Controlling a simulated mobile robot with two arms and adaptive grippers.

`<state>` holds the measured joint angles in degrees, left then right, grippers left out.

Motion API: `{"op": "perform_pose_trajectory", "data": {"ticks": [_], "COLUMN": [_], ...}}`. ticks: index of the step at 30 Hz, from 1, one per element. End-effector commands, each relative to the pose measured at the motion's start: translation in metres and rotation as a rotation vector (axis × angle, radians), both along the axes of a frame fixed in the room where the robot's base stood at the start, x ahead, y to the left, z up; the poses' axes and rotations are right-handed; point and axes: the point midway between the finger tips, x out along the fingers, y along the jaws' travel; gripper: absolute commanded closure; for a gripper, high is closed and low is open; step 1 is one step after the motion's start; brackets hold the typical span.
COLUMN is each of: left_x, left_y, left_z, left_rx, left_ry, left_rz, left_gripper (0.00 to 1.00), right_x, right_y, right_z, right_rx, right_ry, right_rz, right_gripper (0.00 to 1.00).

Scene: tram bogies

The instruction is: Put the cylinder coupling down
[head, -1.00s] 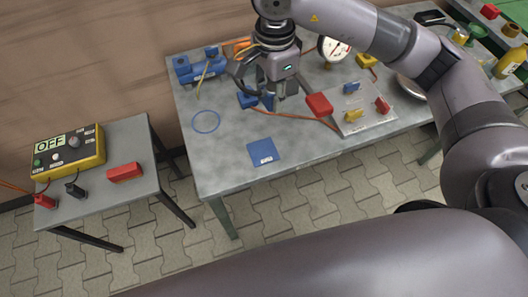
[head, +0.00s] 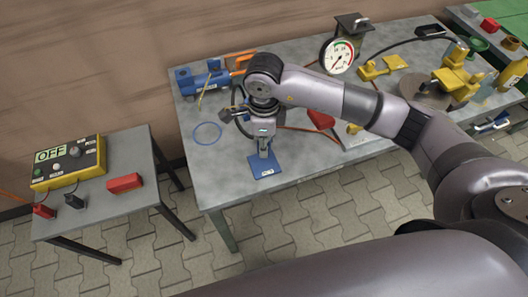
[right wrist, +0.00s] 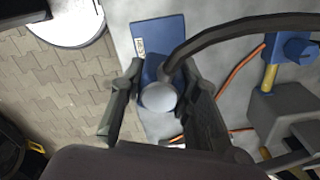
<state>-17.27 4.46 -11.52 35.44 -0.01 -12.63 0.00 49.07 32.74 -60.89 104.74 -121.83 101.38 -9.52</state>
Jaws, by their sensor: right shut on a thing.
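My right gripper (head: 265,150) points down over the front of the grey table in the head view. In the right wrist view its fingers (right wrist: 158,105) stand on both sides of the cylinder coupling, a rounded grey piece (right wrist: 158,98) with a black hose (right wrist: 235,30) running off to the upper right. The gripper is shut on the coupling. A flat blue pad (head: 267,168) with a white label lies right below; it also shows in the right wrist view (right wrist: 170,28). Whether the coupling touches the pad cannot be told. My left gripper is not in view.
A thin blue ring (head: 207,133) lies left of the gripper. A blue cylinder unit (head: 208,80) and a gauge (head: 337,57) stand at the back. A side table holds a yellow OFF box (head: 68,162).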

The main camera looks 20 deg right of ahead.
Motion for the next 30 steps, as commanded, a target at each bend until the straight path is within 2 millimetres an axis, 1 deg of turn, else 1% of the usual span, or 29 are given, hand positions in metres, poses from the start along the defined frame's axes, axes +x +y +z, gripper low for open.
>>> {"op": "perform_pose_trajectory", "data": {"ticks": [1, 3, 8, 16, 23, 30], "left_x": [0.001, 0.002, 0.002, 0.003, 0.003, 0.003], "left_y": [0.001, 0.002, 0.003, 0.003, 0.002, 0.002], "left_z": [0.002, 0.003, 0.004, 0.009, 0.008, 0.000], "left_rx": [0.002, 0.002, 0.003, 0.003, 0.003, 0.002], "left_ry": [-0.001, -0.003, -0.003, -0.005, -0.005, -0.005], "left_rz": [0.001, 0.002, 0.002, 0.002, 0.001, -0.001], "left_gripper": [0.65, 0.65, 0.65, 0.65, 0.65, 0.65], "right_x": [-0.001, 0.000, 0.000, 0.000, 0.000, 0.001], "right_y": [0.000, 0.000, 0.000, 0.000, 0.000, 0.000], "right_z": [-0.007, -0.014, -0.025, -0.060, -0.063, -0.070], "right_rx": [-0.001, 0.000, 0.001, 0.000, 0.001, 0.001], "right_ry": [0.001, 0.001, 0.000, 0.001, -0.003, -0.003], "right_rz": [0.000, -0.001, 0.000, 0.001, 0.001, 0.001], "right_gripper": [1.00, 1.00, 1.00, 1.00, 1.00, 1.00]}}
